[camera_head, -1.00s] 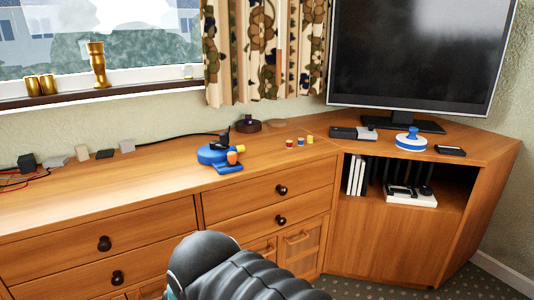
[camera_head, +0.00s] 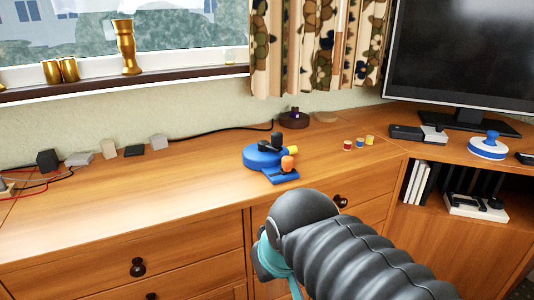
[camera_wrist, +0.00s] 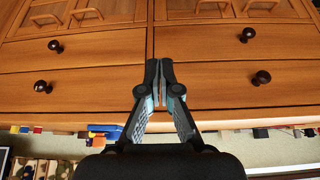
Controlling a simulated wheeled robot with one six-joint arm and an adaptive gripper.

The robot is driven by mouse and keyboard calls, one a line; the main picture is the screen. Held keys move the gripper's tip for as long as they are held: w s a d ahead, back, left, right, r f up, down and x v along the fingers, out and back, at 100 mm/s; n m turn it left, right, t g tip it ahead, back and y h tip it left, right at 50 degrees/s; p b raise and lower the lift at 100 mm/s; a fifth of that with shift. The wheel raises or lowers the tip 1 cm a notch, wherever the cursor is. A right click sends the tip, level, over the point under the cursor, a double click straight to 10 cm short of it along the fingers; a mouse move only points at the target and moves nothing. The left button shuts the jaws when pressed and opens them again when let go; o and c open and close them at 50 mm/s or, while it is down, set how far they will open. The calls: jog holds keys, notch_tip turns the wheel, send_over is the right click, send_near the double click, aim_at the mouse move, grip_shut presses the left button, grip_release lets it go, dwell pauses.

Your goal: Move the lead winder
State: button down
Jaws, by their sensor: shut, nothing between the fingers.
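A blue round device with a black crank-like top (camera_head: 263,157) sits on the wooden sideboard top. It has a yellow part and an orange knob on a blue arm at its front. I take it for the lead winder. A second blue-and-white disc with a knob (camera_head: 488,147) stands at the right, below the television. My gripper (camera_wrist: 158,65) is shut and empty in the wrist view, in front of the drawer fronts and apart from both devices. My dark arm covers part of the drawers in the head view, and the fingers are hidden there.
Small red, blue and yellow spools (camera_head: 359,143) lie right of the blue device. A dark round object (camera_head: 294,119) and a black cable (camera_head: 205,134) lie behind it. Small blocks (camera_head: 108,148) line the back left. The sideboard's front left top is clear.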

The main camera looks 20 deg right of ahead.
jog(key=w+d+r+g, duration=0.1)
jog(key=w+d+r, duration=0.2)
jog(key=w+r, duration=0.35)
jog(key=w+d+r+g, duration=0.2)
jog(key=w+r, duration=0.4)
jog(key=w, duration=0.2)
jog(key=g+b, duration=0.2)
send_near(274, 170)
jog(key=shift+n, duration=0.4)
jog(key=f+b, duration=0.1)
jog(key=f, duration=0.2)
jog(key=f+b, duration=0.1)
jog(key=f, duration=0.3)
jog(key=shift+w+f, duration=0.1)
jog(key=shift+w, duration=0.1)
